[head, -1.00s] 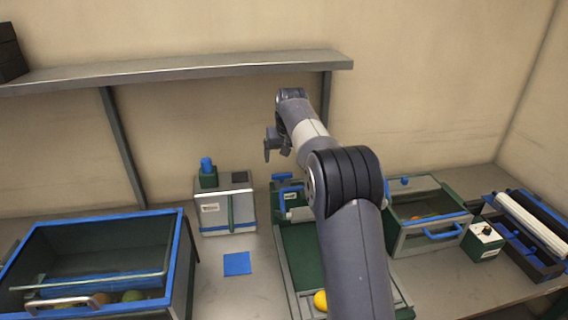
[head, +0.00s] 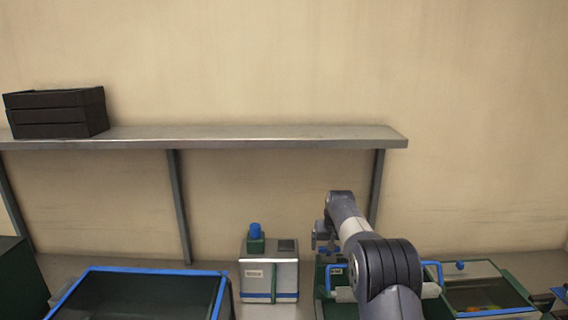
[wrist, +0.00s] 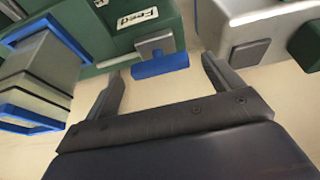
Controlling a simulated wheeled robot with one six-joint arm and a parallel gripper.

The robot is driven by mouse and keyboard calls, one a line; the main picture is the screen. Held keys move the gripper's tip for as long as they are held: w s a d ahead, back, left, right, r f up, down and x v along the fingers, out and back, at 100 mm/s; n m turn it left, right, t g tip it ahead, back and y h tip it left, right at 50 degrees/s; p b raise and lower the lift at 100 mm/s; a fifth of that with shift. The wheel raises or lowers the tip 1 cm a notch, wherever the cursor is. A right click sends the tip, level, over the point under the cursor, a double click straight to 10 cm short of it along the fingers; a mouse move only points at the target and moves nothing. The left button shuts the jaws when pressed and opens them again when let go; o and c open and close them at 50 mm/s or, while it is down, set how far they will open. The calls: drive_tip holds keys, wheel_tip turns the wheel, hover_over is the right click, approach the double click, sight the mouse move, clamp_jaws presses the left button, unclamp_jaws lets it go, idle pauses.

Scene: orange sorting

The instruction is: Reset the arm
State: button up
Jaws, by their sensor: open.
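My gripper (wrist: 162,82) is open and empty in the wrist view, its two fingers spread apart. Ahead of it is a green box with a "Feed" label (wrist: 135,20) and a blue lever (wrist: 160,64). In the head view my arm reaches forward from the bottom right, and the small gripper (head: 322,240) is beside the far end of the arm, above the bench. My arm hides part of the green unit (head: 330,306) below it.
A bin with a blue rim (head: 140,270) stands at lower left. A grey machine with a blue knob (head: 270,272) is left of my arm. A shelf (head: 220,138) carries a black crate (head: 56,114).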

drive_tip(key=shift+x, duration=0.85)
